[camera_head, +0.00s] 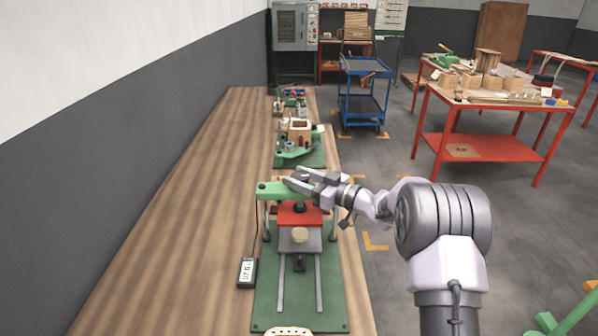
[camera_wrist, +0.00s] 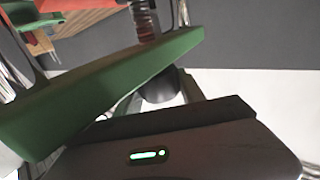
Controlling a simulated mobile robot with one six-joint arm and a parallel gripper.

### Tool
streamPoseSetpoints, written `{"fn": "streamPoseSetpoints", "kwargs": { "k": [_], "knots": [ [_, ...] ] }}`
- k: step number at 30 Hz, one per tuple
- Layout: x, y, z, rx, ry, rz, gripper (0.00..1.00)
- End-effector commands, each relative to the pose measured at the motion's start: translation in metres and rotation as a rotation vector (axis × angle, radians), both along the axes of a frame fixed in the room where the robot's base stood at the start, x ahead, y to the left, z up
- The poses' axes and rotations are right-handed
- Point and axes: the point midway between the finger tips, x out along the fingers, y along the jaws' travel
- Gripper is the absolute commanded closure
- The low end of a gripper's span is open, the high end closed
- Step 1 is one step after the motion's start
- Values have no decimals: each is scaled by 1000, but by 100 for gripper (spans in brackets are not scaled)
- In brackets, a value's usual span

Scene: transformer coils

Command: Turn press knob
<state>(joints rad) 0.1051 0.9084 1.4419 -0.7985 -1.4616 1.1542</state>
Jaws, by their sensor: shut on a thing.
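The press stands on a green base plate (camera_head: 262,312) on the long wooden bench. It has a green top beam (camera_head: 270,190), a red plate (camera_head: 298,214) under it and a grey plate (camera_head: 313,243) below that. In the wrist view, the green beam (camera_wrist: 95,95) crosses the picture at a slant, with the press screw (camera_wrist: 145,20) beyond it. The dark press knob (camera_wrist: 160,88) shows at the beam's near side, partly hidden by the gripper housing. My gripper (camera_head: 302,178) is at the top of the press, shut on the knob, with its fingers at either side.
A round beige piece (camera_head: 300,235) lies on the grey plate. A small dark box with a display (camera_head: 247,272) stands left of the press. A green-based fixture (camera_head: 297,153) stands farther along the bench. A blue cart (camera_head: 363,92) stands beyond.

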Motion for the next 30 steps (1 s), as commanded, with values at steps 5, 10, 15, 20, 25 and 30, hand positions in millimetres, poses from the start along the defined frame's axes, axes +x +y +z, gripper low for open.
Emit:
{"fn": "streamPoseSetpoints", "kwargs": {
  "k": [5, 10, 15, 20, 25, 30],
  "knots": [
    [1, 0, 3, 1, -3, 94, 94],
    [0, 0, 3, 2, -3, 154, 94],
    [0, 1, 2, 2, -3, 185, 94],
    [0, 1, 2, 3, -4, 195, 94],
    [0, 1, 2, 3, -5, 195, 94],
    [0, 1, 3, 3, -5, 194, 46]
  ]
}}
